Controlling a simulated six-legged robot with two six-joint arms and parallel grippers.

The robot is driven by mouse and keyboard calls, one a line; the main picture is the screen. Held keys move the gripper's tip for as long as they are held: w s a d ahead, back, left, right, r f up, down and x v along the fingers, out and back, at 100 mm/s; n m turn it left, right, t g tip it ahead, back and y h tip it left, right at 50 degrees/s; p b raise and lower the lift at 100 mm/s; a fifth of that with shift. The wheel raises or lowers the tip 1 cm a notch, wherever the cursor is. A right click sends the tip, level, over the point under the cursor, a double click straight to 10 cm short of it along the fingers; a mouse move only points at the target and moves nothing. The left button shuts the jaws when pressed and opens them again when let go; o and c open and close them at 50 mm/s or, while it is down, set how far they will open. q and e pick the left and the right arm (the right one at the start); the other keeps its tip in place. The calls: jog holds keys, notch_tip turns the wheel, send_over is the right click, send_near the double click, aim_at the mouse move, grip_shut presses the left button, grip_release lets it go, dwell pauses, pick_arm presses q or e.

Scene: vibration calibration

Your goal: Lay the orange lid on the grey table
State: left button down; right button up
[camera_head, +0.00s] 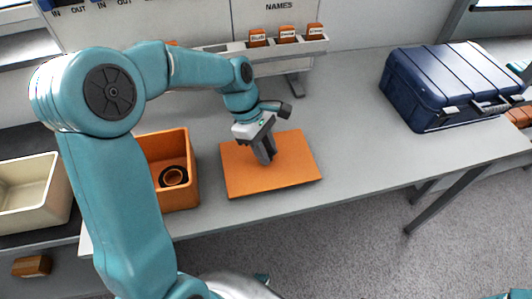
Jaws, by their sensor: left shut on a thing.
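The orange lid (290,168) is a flat square panel. It lies flat at the grey table's (352,160) surface, to the right of an open orange box (181,198); I cannot tell whether it touches the table all over. My left gripper (265,158) points down at the middle of the lid and is shut on it, at a part hidden by the fingers. The orange box holds dark round rings (173,176). My right gripper is not in view.
A dark blue case (440,88) stands at the table's right end. A white rack with orange name blocks (287,33) stands at the back. A cream bin (30,195) is at far left. The table between lid and case is clear.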

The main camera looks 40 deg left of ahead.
pick_arm(q)
jog(key=shift+f, duration=0.6)
jog(key=c, duration=0.9)
grip_release()
jog(key=shift+f, duration=0.2)
jog(key=shift+r, duration=0.25)
jog(key=p+v, duration=0.2)
jog(key=v, duration=1)
jog(key=shift+d, duration=0.1)
